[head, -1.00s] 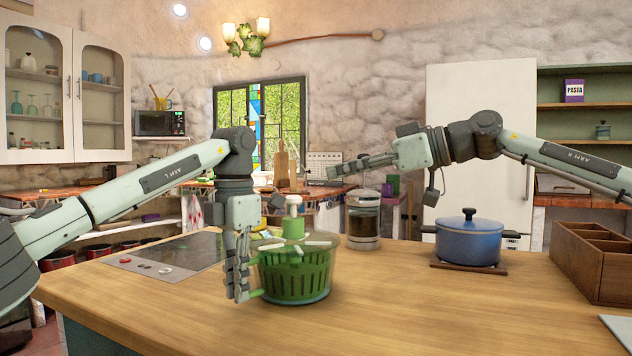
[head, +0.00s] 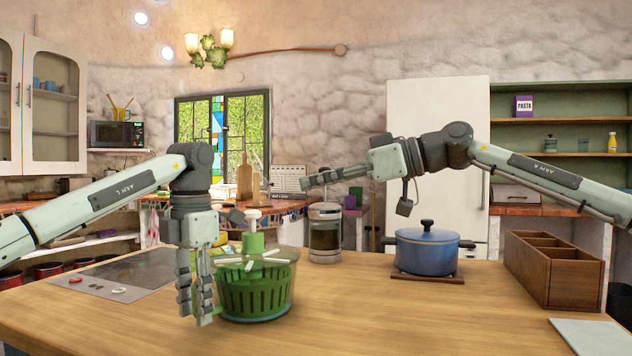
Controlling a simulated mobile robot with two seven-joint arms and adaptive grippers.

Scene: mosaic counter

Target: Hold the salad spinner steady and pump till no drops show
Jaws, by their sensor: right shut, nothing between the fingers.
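The salad spinner (head: 255,293) stands upright on the wooden counter, left of the middle. It has a clear outer bowl with a green slotted basket inside. Its lid has pale bars, and a green column with a white pump knob (head: 253,215) stands up from it. I cannot make out drops at this size. My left gripper (head: 198,318) points down beside the spinner's left side, its fingers apart with a narrow gap; I cannot tell whether they touch the bowl. My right gripper (head: 307,183) is shut and empty, raised above and right of the knob, pointing left.
A glass jar (head: 324,240) stands behind the spinner to the right. A blue lidded pot (head: 427,252) sits on a board farther right, beside a wooden divided box (head: 550,268). A cooktop (head: 118,274) lies to the left. The front middle of the counter is clear.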

